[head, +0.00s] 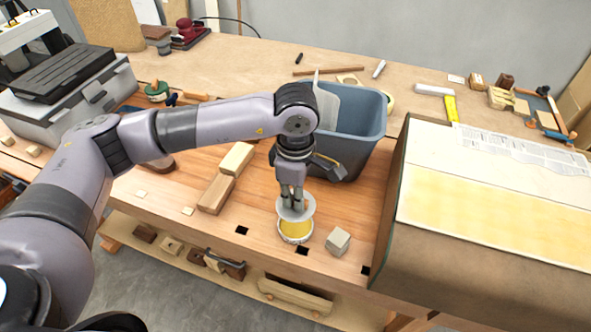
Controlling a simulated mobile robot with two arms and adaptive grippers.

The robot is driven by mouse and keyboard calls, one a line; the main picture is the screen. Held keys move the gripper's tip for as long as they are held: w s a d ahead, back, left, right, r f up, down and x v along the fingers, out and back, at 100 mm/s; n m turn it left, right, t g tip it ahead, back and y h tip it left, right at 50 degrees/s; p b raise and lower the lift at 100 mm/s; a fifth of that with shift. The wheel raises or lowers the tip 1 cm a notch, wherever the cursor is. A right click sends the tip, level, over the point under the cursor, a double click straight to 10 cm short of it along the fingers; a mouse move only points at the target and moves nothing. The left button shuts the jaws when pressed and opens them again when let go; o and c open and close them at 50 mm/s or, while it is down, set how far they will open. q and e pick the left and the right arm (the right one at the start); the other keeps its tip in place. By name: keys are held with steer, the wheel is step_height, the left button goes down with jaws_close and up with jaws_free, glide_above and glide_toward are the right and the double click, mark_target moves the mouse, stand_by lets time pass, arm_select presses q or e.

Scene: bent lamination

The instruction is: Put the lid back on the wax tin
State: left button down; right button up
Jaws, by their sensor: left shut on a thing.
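The wax tin (295,235) stands on the workbench near its front edge, with yellow wax showing inside its pale rim. My left gripper (294,203) points down above it and is shut on the round grey lid (303,213). The lid looks tilted and covers the far part of the tin in this view. I cannot tell whether the lid touches the rim. My right gripper is not in view.
A grey-blue bin (355,135) stands right behind my gripper. A small grey block (338,241) sits close right of the tin. Wooden blocks (217,193) lie to the left. A large bent panel (480,215) fills the right side. Dark square holes mark the bench front.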

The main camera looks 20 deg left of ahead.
arm_select(q)
steer(key=shift+f+b, duration=0.55)
steer(key=shift+f, duration=0.7)
steer(key=shift+f+b, duration=0.45)
steer(key=shift+f, duration=0.8)
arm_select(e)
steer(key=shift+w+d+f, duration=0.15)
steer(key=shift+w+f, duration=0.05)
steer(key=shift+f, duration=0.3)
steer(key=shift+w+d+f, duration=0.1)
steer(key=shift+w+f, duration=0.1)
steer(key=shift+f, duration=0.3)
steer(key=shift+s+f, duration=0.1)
arm_select(q)
steer(key=shift+f+b, duration=0.35)
steer(key=shift+b, duration=0.35)
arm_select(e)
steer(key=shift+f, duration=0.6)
arm_select(q)
steer(key=shift+f+b, duration=0.4)
steer(key=shift+b, duration=0.15)
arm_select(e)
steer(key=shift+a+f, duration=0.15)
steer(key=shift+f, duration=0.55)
arm_select(q)
steer(key=shift+f+b, duration=0.15)
steer(key=shift+b, duration=0.45)
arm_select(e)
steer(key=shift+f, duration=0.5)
